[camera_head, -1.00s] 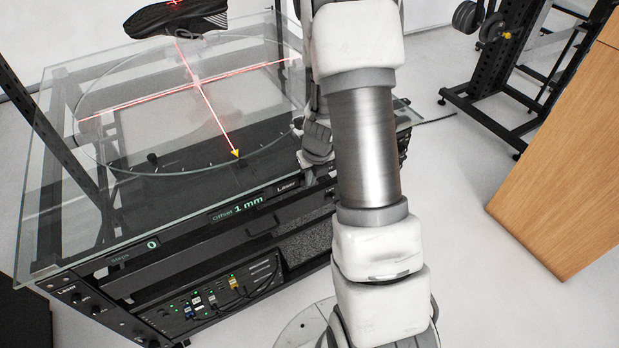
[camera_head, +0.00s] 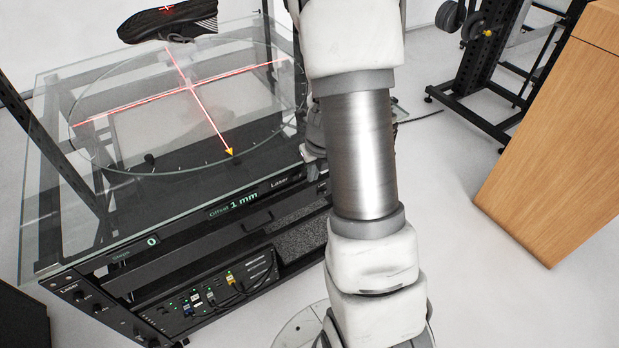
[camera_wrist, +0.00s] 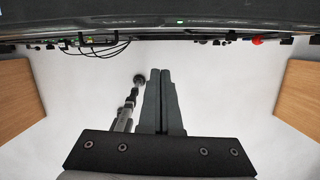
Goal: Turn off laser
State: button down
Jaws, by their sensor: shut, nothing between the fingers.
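The laser is lit: a red laser cross (camera_head: 190,88) lies across the round glass turntable (camera_head: 108,165), and red light also falls on the dark shoe above it. A "Laser" label (camera_head: 287,179) is on the right of the cabinet's front edge. Another "Laser" label (camera_head: 70,289) is on the lower left panel, beside small black knobs (camera_head: 80,296). My gripper (camera_wrist: 160,72) is shut and empty in the wrist view, fingertips pointing at the cabinet's dark edge (camera_wrist: 150,22) and apart from it. In the head view my arm hides most of the gripper.
The dark shoe (camera_head: 168,22) is at the back of the turntable. Below are an "Offset 1 mm" display (camera_head: 233,205) and a box with plugged cables (camera_head: 215,298). A wooden cabinet (camera_head: 560,150) and a weight rack (camera_head: 480,70) stand right, with free floor between.

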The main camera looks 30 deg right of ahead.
jog(key=p+v, duration=0.1)
jog(key=v, duration=0.4)
jog(key=shift+d, duration=0.1)
